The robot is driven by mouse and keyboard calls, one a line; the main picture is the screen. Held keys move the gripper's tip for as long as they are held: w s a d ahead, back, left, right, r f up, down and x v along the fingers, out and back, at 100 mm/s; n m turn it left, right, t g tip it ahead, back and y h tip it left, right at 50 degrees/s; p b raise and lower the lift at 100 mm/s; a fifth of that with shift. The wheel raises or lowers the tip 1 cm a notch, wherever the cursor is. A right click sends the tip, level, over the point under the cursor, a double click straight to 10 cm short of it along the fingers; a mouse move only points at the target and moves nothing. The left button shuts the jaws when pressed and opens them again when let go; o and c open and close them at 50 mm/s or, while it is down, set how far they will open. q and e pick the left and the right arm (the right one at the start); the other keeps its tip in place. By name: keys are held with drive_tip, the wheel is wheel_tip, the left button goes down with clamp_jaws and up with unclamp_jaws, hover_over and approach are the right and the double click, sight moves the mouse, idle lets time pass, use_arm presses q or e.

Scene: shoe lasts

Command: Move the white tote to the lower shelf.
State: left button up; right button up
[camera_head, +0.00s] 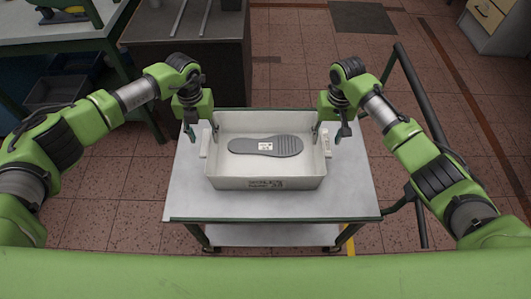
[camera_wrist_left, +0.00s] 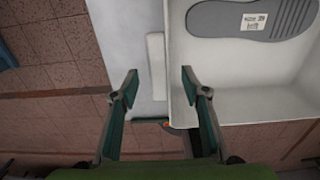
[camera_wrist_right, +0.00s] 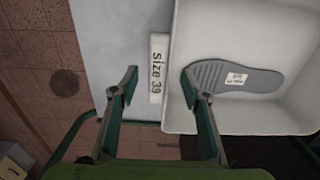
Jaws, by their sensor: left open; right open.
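The white tote (camera_head: 265,183) stands upright on the top of a wheeled cart (camera_head: 340,195). A grey shoe sole (camera_head: 266,146) with a white label lies in it. The cart's lower shelf (camera_head: 272,236) shows only at its front edge. My left gripper (camera_head: 202,130) is open above the tote's left side. In the left wrist view its fingers (camera_wrist_left: 158,80) straddle the white side handle (camera_wrist_left: 155,65) and tote wall. My right gripper (camera_head: 329,130) is open above the right side. Contact cannot be told.
A dark cabinet (camera_head: 190,60) stands behind the cart at the left, beside a green-edged workbench (camera_head: 50,35). A dark rail (camera_head: 422,95) runs along the cart's right side. The cart top is bare around the tote. Open tiled floor (camera_head: 290,60) lies behind.

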sight(206, 141)
use_arm(q)
drive_tip(key=shift+f, duration=2)
use_arm(e)
drive_tip(key=shift+f, duration=2)
use_arm(q)
clamp_jaws()
use_arm(e)
clamp_jaws()
drive_tip(key=shift+r, duration=0.1)
